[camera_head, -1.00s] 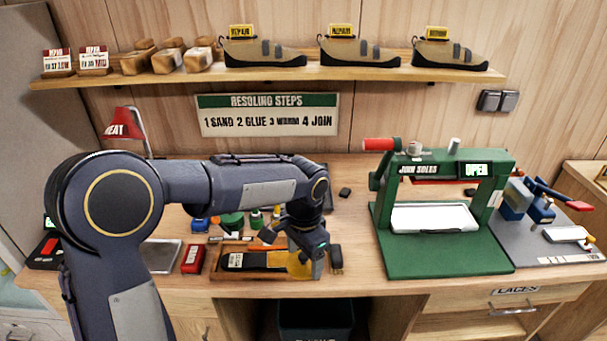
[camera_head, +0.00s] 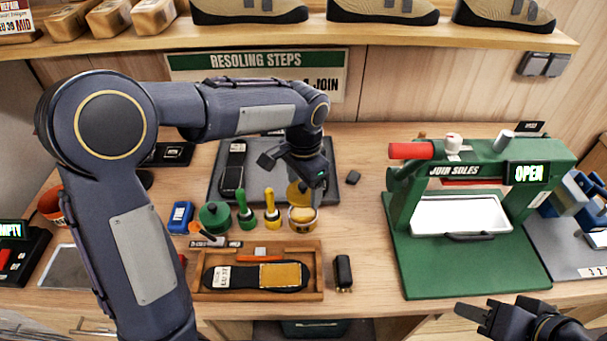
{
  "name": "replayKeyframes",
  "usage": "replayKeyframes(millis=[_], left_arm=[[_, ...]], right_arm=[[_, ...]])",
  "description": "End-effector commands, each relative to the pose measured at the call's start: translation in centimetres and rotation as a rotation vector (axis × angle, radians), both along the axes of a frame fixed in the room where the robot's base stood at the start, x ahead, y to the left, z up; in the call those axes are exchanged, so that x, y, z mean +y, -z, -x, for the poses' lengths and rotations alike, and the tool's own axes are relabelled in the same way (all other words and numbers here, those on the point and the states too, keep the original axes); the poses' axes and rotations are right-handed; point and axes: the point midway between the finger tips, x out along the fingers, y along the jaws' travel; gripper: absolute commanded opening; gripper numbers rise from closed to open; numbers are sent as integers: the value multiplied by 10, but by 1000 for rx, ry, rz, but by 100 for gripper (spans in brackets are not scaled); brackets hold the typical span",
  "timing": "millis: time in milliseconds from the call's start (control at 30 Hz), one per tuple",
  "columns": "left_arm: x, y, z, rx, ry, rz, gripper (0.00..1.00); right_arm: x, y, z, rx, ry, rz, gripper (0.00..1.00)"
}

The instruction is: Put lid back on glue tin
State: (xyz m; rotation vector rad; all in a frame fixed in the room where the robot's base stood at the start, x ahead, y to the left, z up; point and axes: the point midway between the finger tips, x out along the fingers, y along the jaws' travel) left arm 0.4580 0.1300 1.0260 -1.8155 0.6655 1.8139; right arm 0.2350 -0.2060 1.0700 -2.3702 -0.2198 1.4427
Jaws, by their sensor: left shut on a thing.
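The glue tin (camera_head: 303,225) stands upright on the bench behind the wooden tray, its yellow inside showing at the top. My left gripper (camera_head: 303,181) is shut on the yellow lid (camera_head: 298,196) and holds it tilted at the tin's back rim. Whether lid and rim touch, I cannot tell. Part of the lid is hidden by the gripper. My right gripper (camera_head: 478,308) is at the lower right, in front of the green press, with its fingers apart and nothing between them.
Left of the tin stand a yellow bottle (camera_head: 272,212), a green bottle (camera_head: 246,214) and a green pot (camera_head: 215,217). The wooden tray (camera_head: 316,262) with a sole lies in front. The green press (camera_head: 470,270) is at right. Bare bench lies between tin and press.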

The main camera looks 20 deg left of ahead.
Motion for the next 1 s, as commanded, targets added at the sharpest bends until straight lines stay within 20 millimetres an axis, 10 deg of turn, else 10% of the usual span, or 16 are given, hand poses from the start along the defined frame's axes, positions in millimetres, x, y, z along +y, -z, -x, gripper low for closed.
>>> replayKeyframes(millis=[1000], left_arm=[[0,62,0,1,-1,-1,48]], right_arm=[[0,49,0,0,0,0,36]])
